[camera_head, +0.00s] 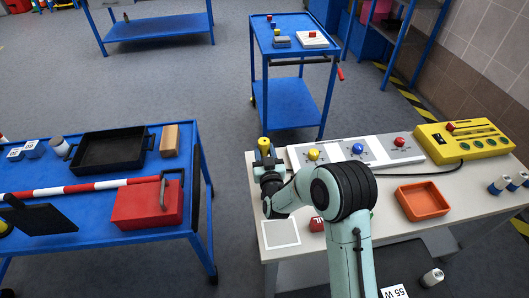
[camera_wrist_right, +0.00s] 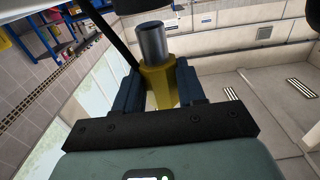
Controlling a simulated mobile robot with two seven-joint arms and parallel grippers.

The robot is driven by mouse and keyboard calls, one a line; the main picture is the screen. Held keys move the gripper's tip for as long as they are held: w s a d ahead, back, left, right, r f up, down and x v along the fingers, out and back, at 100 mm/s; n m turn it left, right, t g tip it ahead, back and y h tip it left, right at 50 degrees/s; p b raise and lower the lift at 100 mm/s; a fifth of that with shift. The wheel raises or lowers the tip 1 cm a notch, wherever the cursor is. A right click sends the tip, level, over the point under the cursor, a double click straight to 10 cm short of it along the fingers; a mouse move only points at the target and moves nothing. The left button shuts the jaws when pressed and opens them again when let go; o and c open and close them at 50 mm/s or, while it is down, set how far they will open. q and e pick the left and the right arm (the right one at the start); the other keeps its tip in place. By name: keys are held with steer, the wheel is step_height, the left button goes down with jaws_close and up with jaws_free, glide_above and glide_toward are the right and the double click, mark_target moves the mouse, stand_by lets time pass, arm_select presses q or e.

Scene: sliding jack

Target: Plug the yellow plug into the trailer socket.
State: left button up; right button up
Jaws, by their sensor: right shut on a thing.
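My right gripper (camera_head: 266,165) is above the left end of the light workbench, at the end of my arm coming up from the bottom. It is shut on the yellow plug (camera_head: 264,143), whose yellow end shows at the fingertips. In the right wrist view the plug (camera_wrist_right: 158,86) sits between the two dark fingers, with a dark grey cylinder on its far end. I cannot tell for sure which thing is the trailer socket. A white panel (camera_head: 378,158) beside the gripper carries round yellow, blue and red pieces.
A yellow box (camera_head: 462,141) with a dark cable stands at the bench's right back. An orange tray (camera_head: 423,201) and a white square (camera_head: 281,234) lie in front. A blue table (camera_head: 75,238) at left holds a black tray (camera_head: 108,150) and red toolbox (camera_head: 148,206).

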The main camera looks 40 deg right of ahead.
steer(key=shift+f+b, duration=0.25)
steer(key=shift+b, duration=0.05)
stand_by(0.4)
steer(key=shift+f, duration=0.15)
steer(key=shift+b, duration=0.4)
steer(key=shift+f+b, duration=0.3)
steer(key=shift+b, duration=0.35)
stand_by(0.8)
